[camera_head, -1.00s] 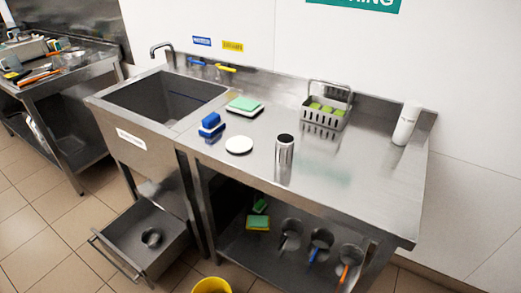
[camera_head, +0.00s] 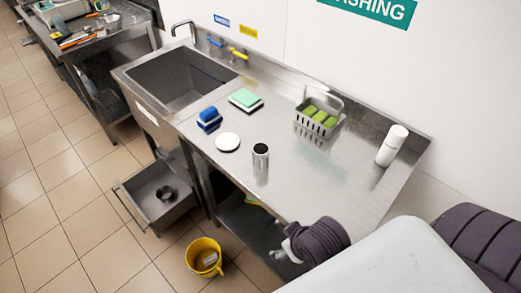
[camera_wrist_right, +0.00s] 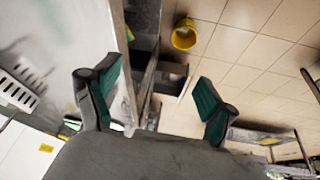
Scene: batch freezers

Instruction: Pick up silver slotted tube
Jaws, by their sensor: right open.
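The silver tube (camera_head: 261,152) stands upright on the steel counter (camera_head: 215,180), near its front edge, with a dark open top. Its slots are too small to make out. In the head view my right arm comes in at the lower right; its gripper cannot be made out there, and the arm is apart from the tube. In the right wrist view my right gripper (camera_wrist_right: 157,82) is open, its green-padded fingers wide apart with nothing between them. I cannot pick out the tube in that view. My left gripper is not in view.
A white disc (camera_head: 228,142), blue brush (camera_head: 209,118) and green-topped sponge (camera_head: 245,98) lie left of the tube. A slotted basket (camera_head: 316,122) and white bottle (camera_head: 391,146) stand behind. The sink (camera_head: 180,80) is left. A yellow bucket (camera_head: 203,256) stands on the floor.

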